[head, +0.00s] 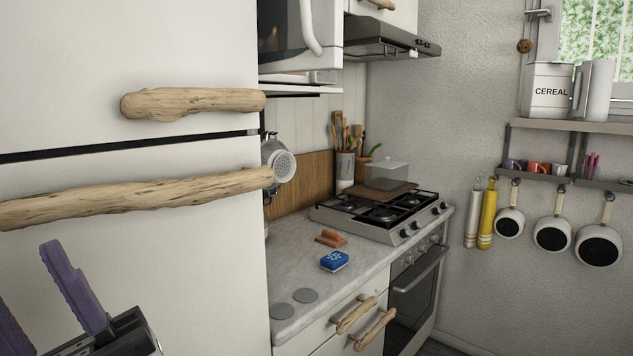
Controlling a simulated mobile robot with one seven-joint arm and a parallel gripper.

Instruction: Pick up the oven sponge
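A small blue block with white markings (334,261) lies on the grey countertop (353,281), left of the stove. An orange-brown object (330,238) of flat pieces lies just behind it. I cannot tell for certain which of the two is the oven sponge. My gripper (22,275) is at the lower left, with two purple fingers pointing up on a dark body. The fingers are apart, and I see nothing between them. The left finger is partly cut off by the picture edge. The gripper is in front of the white fridge, well away from the counter objects.
The white fridge (180,45) with driftwood handles (192,103) fills the left side. A gas stove (382,215) with a board and clear box stands behind the counter objects. Drawers with driftwood handles (356,314) are below.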

